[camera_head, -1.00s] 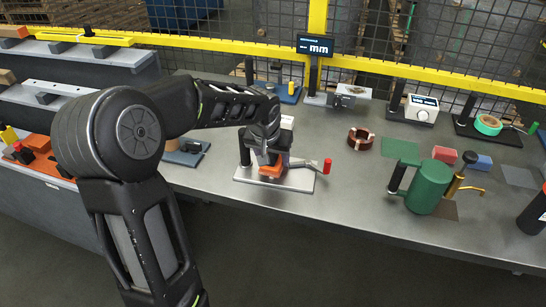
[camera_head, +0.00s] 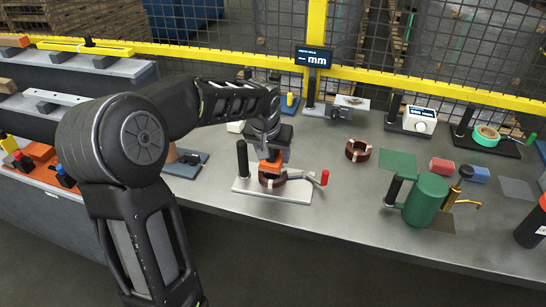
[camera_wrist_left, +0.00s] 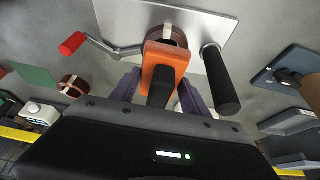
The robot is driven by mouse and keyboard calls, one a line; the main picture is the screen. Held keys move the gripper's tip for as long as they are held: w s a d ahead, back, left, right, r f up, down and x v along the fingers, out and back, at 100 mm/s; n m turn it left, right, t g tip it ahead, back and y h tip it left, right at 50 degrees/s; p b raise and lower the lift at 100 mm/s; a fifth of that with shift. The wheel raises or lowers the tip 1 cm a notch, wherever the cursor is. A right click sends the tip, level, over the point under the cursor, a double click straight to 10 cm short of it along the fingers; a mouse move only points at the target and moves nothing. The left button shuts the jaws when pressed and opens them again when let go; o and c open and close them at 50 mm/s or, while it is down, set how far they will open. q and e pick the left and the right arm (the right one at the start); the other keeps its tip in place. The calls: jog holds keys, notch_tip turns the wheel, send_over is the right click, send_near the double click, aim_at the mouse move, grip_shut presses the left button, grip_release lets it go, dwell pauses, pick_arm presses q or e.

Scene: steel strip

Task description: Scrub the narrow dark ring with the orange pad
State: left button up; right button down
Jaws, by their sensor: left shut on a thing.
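My left gripper (camera_head: 271,153) is shut on the orange pad (camera_head: 270,165), which also shows in the left wrist view (camera_wrist_left: 165,57). The pad is over the near side of a dark brown ring (camera_head: 274,181) with pale bands. I cannot tell whether they touch. This ring sits on a pale plate (camera_head: 240,187) with a black post and a red-handled crank (camera_head: 324,178). In the left wrist view the pad hides part of the ring (camera_wrist_left: 168,33). A second dark ring (camera_head: 359,150) with pale bands lies on the bench to the right. My right gripper is out of view.
A green canister (camera_head: 427,200) with a brass spout, a green mat (camera_head: 398,162), and red (camera_head: 441,166) and blue (camera_head: 475,174) blocks stand to the right. A display (camera_head: 314,57) stands behind. The bench between the plate and canister is mostly clear.

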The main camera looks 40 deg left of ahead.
pick_arm(q)
jog(key=shift+w+r+p, duration=0.25)
jog(key=shift+r+p, duration=0.25)
jog(key=shift+r, duration=0.35)
jog(key=shift+s+r+p, duration=0.1)
jog(key=shift+r+p, duration=0.75)
jog(key=shift+r, duration=0.5)
